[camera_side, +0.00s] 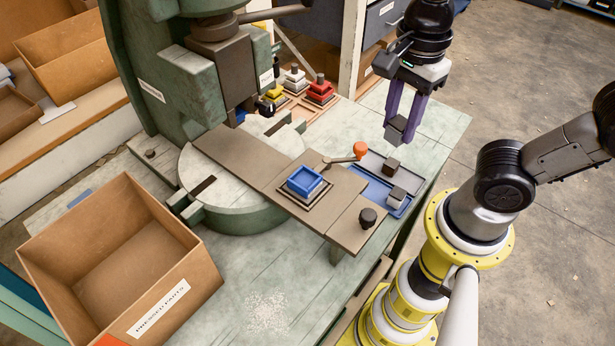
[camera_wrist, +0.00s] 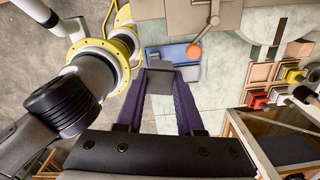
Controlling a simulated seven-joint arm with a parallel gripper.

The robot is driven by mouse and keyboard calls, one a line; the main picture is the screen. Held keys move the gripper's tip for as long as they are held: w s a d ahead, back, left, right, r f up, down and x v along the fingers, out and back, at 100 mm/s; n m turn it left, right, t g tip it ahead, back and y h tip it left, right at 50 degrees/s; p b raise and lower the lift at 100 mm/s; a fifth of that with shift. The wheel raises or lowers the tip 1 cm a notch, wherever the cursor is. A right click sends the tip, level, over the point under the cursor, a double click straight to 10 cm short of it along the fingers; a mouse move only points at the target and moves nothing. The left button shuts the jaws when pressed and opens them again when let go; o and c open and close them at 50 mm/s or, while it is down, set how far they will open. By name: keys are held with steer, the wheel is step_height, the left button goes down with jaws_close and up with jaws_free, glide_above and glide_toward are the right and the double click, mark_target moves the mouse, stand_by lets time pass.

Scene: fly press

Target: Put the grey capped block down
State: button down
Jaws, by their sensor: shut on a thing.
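My gripper (camera_side: 402,127) has purple fingers and is shut on a dark grey block (camera_side: 396,133). It holds the block above the pale green bench, beyond the blue tray. In the wrist view the block (camera_wrist: 160,82) sits between the fingertips, and any cap on it cannot be made out. The blue tray (camera_side: 363,193) lies on the bench beside the brown slide plate. Grey blocks stand in it, one darker (camera_side: 392,166) and one lighter (camera_side: 397,196). The tray (camera_wrist: 190,74) shows partly behind the held block in the wrist view.
The slide plate (camera_side: 240,165) carries a blue square holder (camera_side: 305,181), an orange-knobbed lever (camera_side: 360,150) and a black knob (camera_side: 368,217). The green press (camera_side: 180,85) stands left. Red, yellow and white capped pieces (camera_side: 320,90) stand behind. A cardboard box (camera_side: 120,260) is at front left.

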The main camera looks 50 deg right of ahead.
steer(key=s+a+r+n, duration=0.2)
steer(key=a+r, duration=0.2)
steer(key=r, duration=0.1)
glide_above(305, 181)
steer(key=f, duration=0.9)
steer(key=shift+s+d, duration=0.15)
steer(key=shift+s, duration=0.1)
steer(key=shift+w+f, duration=0.15)
steer(key=shift+f, duration=0.8)
steer(key=shift+w+f, duration=0.1)
steer(key=shift+f, duration=0.8)
steer(key=shift+f, duration=0.1)
steer(key=c, duration=0.5)
jaws_free()
steer(key=shift+c, duration=0.2)
